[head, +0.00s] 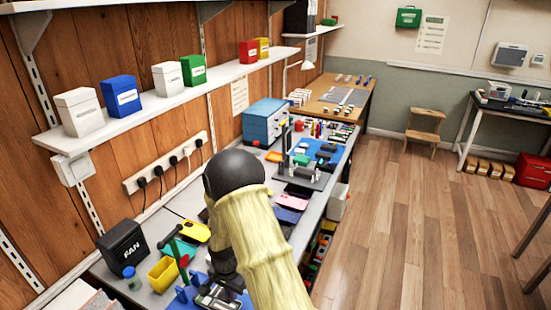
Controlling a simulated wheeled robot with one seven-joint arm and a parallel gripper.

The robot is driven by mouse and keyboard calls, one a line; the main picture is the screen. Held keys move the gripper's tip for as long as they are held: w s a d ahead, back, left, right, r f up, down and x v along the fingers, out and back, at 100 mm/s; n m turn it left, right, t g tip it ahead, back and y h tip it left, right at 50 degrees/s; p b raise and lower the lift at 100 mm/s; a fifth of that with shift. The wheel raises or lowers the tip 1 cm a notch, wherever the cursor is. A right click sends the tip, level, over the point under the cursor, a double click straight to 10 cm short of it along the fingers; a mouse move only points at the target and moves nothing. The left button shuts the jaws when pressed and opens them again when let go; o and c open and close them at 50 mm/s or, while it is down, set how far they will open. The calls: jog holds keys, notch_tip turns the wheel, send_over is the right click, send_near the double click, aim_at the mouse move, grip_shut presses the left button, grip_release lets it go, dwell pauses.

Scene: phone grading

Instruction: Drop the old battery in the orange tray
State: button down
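My arm, in a pale yellow sleeve with a black joint, covers the middle of the workbench (343,160). Below the joint, the dark end of my arm with my gripper (222,262) reaches down to the bench near an opened phone (216,297). The fingers are too dark and covered to tell whether they are open or hold anything. I cannot pick out the old battery. A small flat orange thing (275,157) lies beside the blue cabinet; I cannot tell if it is the orange tray.
A black FAN box (122,247), a yellow bin (163,274) and a yellow item (195,231) stand left of my arm. A blue cabinet (265,122) and a blue mat with phones stand farther back. A shelf (150,107) overhangs the left. The wooden floor (430,230) is clear.

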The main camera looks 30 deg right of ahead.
jog(key=n, duration=0.5)
jog(key=shift+w+n, duration=0.1)
jog(key=shift+n, duration=0.2)
jog(key=n, duration=0.5)
jog(key=shift+w+r, duration=0.1)
